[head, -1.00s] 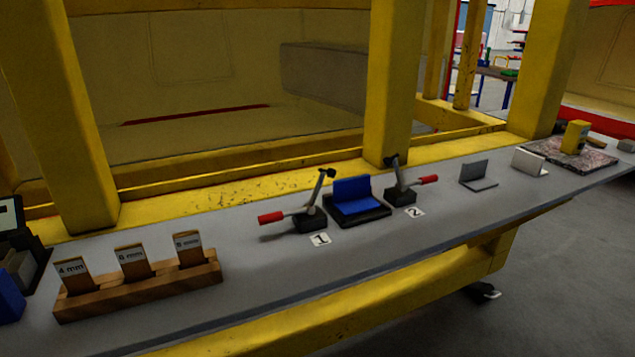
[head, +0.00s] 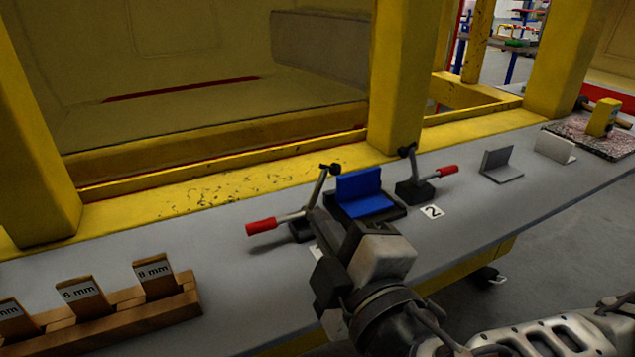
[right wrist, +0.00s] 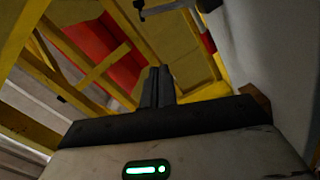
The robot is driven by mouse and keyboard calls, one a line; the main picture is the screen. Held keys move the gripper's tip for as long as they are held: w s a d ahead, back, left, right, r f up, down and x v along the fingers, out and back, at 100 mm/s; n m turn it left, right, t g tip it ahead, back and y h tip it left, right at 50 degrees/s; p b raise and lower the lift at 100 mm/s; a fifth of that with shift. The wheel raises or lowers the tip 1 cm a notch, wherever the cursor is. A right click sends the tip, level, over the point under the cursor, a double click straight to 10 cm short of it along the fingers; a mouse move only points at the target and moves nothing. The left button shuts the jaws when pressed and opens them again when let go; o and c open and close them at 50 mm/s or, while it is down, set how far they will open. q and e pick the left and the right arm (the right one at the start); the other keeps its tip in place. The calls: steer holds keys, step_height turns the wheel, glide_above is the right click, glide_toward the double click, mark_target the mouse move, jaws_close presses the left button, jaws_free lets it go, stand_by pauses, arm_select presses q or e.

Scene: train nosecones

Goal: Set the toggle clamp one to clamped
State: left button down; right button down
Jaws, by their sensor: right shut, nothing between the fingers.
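Toggle clamp one (head: 301,229) stands on the grey bench, left of a blue angled block (head: 362,193) in a black holder. Its red handle (head: 262,226) points left, low over the bench, and its metal arm with a black tip is raised. My right gripper (head: 330,222) is just right of and in front of this clamp, partly hiding its base and number label. In the right wrist view its fingers (right wrist: 158,86) are together and empty. I cannot tell whether they touch the clamp. My left gripper is not in view.
Toggle clamp two (head: 416,189), with a red handle pointing right, stands right of the blue block. A wooden gauge rack (head: 120,318) is at the front left. Grey brackets (head: 501,165) stand farther right. Yellow posts (head: 397,80) rise behind the bench.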

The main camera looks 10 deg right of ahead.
mark_target(318, 188)
steer(key=w, duration=0.4)
steer(key=w+f+p, duration=0.1)
steer(key=w, duration=0.6)
steer(key=shift+w+d+f, duration=0.3)
steer(key=shift+f, duration=0.05)
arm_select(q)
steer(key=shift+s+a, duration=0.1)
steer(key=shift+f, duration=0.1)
arm_select(e)
steer(key=shift+f, duration=0.1)
